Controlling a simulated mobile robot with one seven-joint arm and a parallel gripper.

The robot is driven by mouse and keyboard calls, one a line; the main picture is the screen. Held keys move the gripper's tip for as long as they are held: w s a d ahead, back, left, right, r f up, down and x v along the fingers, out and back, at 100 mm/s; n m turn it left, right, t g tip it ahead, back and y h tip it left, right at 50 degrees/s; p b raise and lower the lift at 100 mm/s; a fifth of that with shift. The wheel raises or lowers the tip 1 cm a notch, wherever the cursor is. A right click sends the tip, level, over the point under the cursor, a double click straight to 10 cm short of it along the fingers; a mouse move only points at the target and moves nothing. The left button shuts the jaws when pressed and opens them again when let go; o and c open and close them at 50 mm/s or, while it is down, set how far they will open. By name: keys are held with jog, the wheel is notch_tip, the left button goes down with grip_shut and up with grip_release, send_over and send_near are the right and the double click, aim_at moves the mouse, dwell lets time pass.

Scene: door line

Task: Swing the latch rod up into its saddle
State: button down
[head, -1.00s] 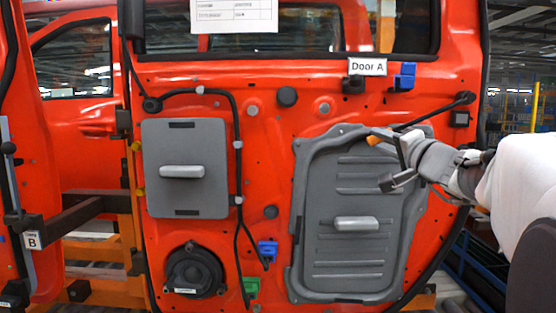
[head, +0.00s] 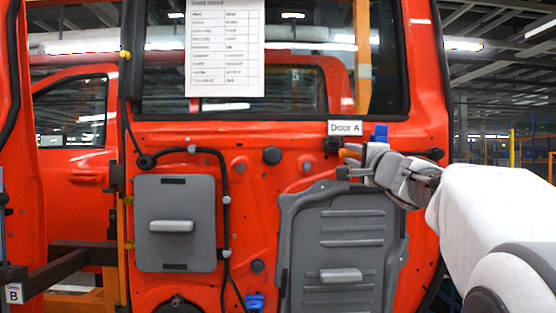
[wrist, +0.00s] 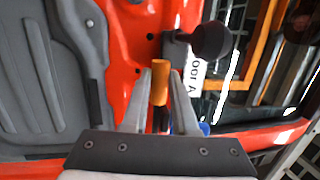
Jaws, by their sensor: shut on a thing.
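The latch rod shows its orange end (head: 349,153) at the upper right of the orange-red door. In the wrist view the orange end (wrist: 160,82) sits between both fingertips. My gripper (head: 355,162) is shut on it. The rod's dark shaft is mostly hidden behind my gripper; its black pivot (head: 435,153) shows at the right. A black fitting (head: 332,145) under the "Door A" label looks like the saddle, just left of the orange end. In the wrist view a round black knob (wrist: 212,40) stands close by. I cannot tell whether the rod touches the saddle.
A blue clip (head: 380,132) is right of the label (head: 345,128), close above my gripper. A large grey panel (head: 340,240) with a handle lies below. A smaller grey panel (head: 175,222) and a black cable (head: 226,185) are further left.

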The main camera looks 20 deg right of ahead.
jog(key=shift+s+r, duration=0.1)
jog(key=shift+r, duration=0.25)
jog(key=c, duration=0.7)
grip_release()
jog(key=shift+f, duration=0.15)
jog(key=shift+f, duration=0.1)
